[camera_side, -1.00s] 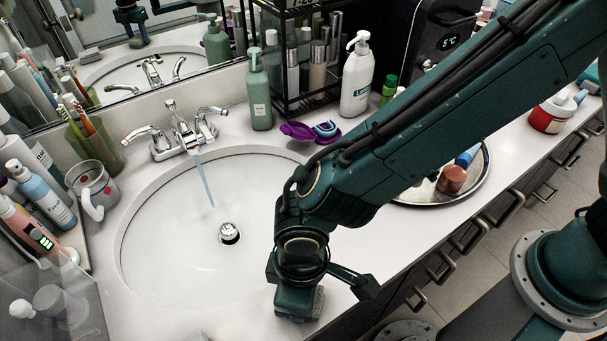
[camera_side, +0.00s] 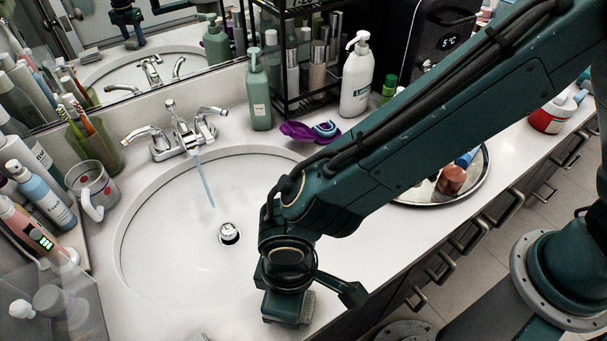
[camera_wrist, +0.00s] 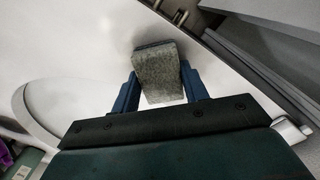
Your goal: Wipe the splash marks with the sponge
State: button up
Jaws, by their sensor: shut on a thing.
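My gripper (camera_wrist: 160,88) is shut on a grey-green sponge (camera_wrist: 157,70), held between its two blue fingers in the wrist view. In the side view my gripper (camera_side: 288,306) is low over the white counter's front strip, between the basin and the front edge. A small grey part of the sponge (camera_side: 307,307) shows beside the gripper there. I cannot tell if the sponge touches the counter (camera_side: 385,232). No splash marks can be made out; the arm hides part of the counter.
The sink basin (camera_side: 165,245) with running water lies left of my gripper, under a chrome faucet (camera_side: 183,138). A round mirror tray (camera_side: 440,200) stands to the right. Drawers drop away below the counter's front edge.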

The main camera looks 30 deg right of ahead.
jog(key=shift+s+a, duration=0.1)
jog(key=shift+a, duration=0.85)
jog(key=shift+d, duration=0.1)
jog(key=shift+d, duration=0.8)
jog(key=shift+d, duration=0.15)
jog(key=shift+d+f, duration=0.1)
jog(key=shift+d, duration=0.7)
jog(key=shift+d, duration=0.1)
